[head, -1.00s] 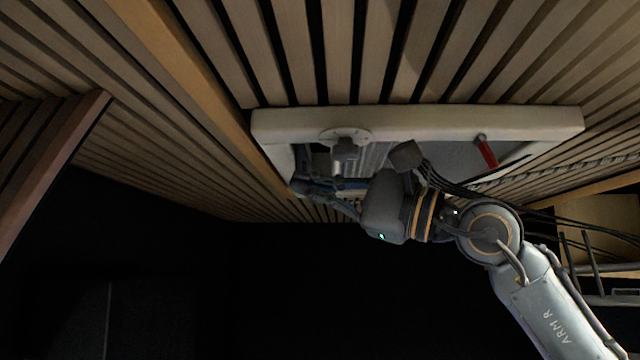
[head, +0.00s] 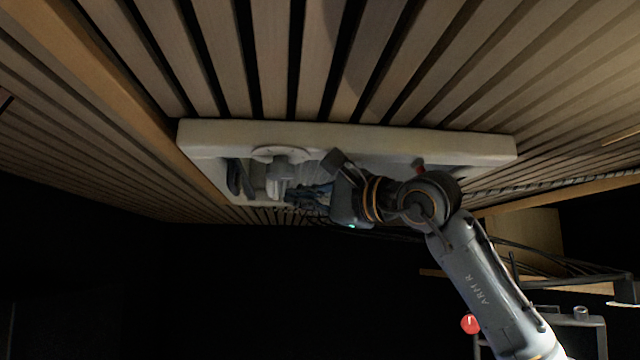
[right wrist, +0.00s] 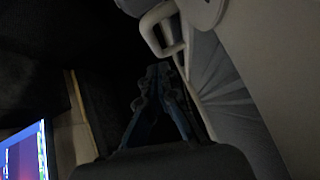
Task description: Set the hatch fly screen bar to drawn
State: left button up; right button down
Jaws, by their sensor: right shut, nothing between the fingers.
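The hatch (head: 350,137) is a pale frame in the slatted ceiling. A grey fitting on a round base (head: 285,168) hangs from its near side, toward the left. Grey pleated screen (right wrist: 222,85) shows beside the frame in the right wrist view. A pale loop-shaped handle (right wrist: 163,30) is there just beyond my fingertips; I cannot tell whether it belongs to the screen bar. My right gripper (head: 302,195) is under the hatch, just right of the fitting. Its blue fingers (right wrist: 157,72) are shut and empty, apart from the loop. The bar itself is not clear. My left gripper is out of view.
A red part (head: 418,164) shows at the hatch, partly hidden by my right arm. A wooden ceiling beam (head: 95,55) runs along the left. A lit screen (right wrist: 27,152) is at the lower left of the right wrist view. Below the hatch is dark.

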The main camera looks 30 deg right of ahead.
aim_at(273, 191)
jog(key=shift+x, duration=1.05)
jog(key=shift+s, duration=0.15)
jog(key=a, duration=0.1)
jog(key=w+a, duration=0.2)
jog(key=a, duration=0.1)
jog(key=shift+a, duration=0.1)
jog(key=shift+f, duration=0.15)
